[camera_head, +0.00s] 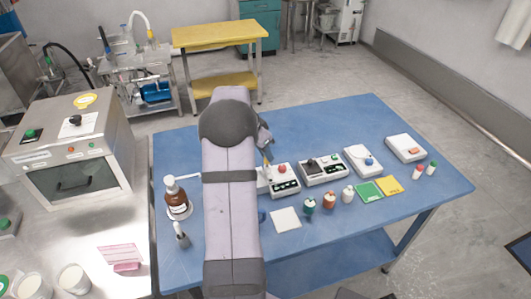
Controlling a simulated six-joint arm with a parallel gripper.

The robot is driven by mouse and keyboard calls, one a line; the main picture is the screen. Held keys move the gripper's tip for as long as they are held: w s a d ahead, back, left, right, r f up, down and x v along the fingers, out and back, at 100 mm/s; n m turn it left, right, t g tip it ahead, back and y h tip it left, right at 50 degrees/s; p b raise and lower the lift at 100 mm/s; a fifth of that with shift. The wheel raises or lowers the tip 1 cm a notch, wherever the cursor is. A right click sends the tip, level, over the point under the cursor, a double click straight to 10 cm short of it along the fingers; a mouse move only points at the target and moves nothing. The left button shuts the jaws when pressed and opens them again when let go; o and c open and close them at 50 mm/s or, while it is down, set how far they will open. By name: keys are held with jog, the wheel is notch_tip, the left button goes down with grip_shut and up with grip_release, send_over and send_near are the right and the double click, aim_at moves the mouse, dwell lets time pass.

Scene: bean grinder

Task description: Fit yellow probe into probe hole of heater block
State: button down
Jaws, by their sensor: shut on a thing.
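My gripper (267,149) shows only partly, past the right side of my arm. It points down and is shut on a small yellow piece, which looks like the yellow probe (268,157). The probe is over the left part of a white device with a red knob (282,169) and a dark front panel. Another white device with a black block on top (311,165) stands just right of it. I cannot tell for sure which one is the heater block. The probe hole is too small to make out, and I cannot tell whether the probe touches anything.
The blue table (330,120) is clear at the back. Two more white devices (362,160) (405,148) stand to the right. Several small bottles (329,200), a white pad (286,219), and green and yellow cards (390,185) lie in front. A brown pump bottle (176,195) stands left of my arm.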

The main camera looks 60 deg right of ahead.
jog(key=shift+f, duration=0.25)
dwell(0.4)
jog(key=c, duration=1.1)
grip_release()
jog(key=shift+r, duration=0.2)
jog(key=shift+r+p, duration=1.95)
jog(key=shift+r, duration=1.4)
